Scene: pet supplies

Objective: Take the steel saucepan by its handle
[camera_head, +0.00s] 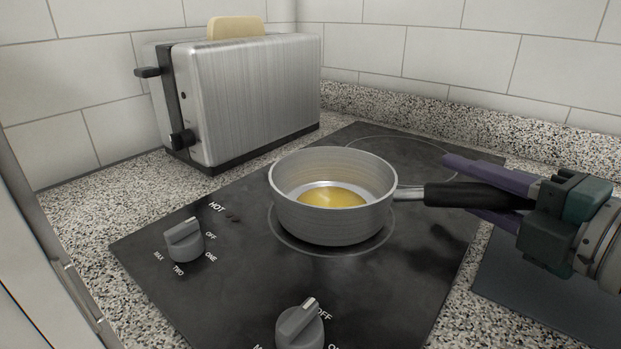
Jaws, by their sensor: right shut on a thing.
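The steel saucepan (330,218) stands upright on the front ring of the black hob, with some yellow liquid (333,197) in its bottom. Its black handle (450,195) points to the right. My right gripper (480,190) comes in from the right and is shut on the handle, with one purple finger behind it and the other in front and partly hidden by it. The far end of the handle runs in between the fingers. My left gripper is not in view.
The black hob (230,275) has two grey knobs, one at the left (184,240) and one at the front (299,325). A steel toaster (250,95) with a slice of bread (236,28) stands behind left. Tiled walls close off the back. The rear ring (405,152) is bare.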

